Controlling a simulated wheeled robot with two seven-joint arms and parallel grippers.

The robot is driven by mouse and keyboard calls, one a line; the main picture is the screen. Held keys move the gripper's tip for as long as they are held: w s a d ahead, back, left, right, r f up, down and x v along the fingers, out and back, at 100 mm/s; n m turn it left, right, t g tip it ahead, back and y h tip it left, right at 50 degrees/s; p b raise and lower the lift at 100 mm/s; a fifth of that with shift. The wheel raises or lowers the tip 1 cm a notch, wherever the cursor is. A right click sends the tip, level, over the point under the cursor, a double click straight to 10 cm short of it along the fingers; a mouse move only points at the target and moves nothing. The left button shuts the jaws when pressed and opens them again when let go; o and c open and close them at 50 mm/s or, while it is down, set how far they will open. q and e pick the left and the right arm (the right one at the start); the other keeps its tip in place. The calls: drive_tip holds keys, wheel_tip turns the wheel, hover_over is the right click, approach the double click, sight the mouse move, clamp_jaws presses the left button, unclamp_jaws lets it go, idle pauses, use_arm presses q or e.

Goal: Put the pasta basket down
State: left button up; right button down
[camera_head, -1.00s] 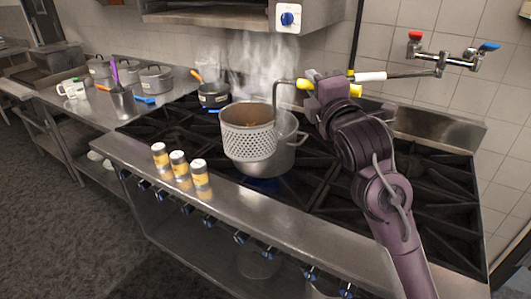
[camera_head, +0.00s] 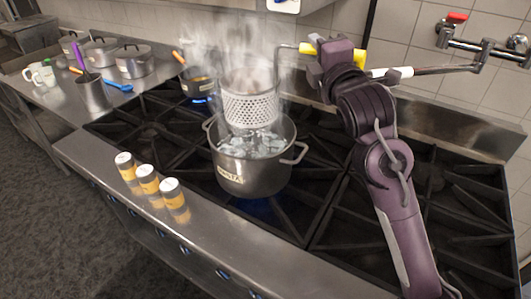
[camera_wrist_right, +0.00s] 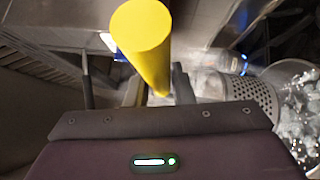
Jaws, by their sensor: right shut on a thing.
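The pasta basket (camera_head: 250,105) is a perforated metal cylinder with a long bent metal arm and a yellow handle. My right gripper (camera_head: 328,52) is shut on the yellow handle (camera_head: 360,58) at the upper middle. The basket hangs upright at the far side of the pot (camera_head: 250,175), its lower end overlapping the pot opening; steam blurs the exact gap. The pot holds bubbling water (camera_head: 253,145). In the right wrist view the yellow handle (camera_wrist_right: 143,35) stands out of the gripper, with the basket (camera_wrist_right: 250,92) at right beside the pot's water. My left gripper is not in view.
Three yellow-labelled shakers (camera_head: 148,182) stand on the front ledge. A small saucepan (camera_head: 200,85) is on the back left burner. A wall tap (camera_head: 480,45) reaches in behind my right arm. Burner grates (camera_head: 290,220) right of the pot are free.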

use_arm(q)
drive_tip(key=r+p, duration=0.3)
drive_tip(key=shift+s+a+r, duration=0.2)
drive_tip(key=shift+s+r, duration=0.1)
use_arm(e)
wheel_tip(320, 180, down, 20)
drive_tip(key=shift+r, duration=0.25)
drive_tip(key=shift+s, duration=0.1)
drive_tip(key=c, duration=1.6)
unclamp_jaws()
drive_tip(key=shift+f, duration=0.15)
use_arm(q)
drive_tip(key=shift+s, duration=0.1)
use_arm(e)
drive_tip(key=o, duration=0.3)
drive_tip(key=shift+o, duration=0.2)
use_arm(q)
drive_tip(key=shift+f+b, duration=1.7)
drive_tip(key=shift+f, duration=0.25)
use_arm(e)
drive_tip(key=s+d+f, duration=0.1)
drive_tip(key=s, duration=1.1)
drive_tip(key=shift+d, duration=0.3)
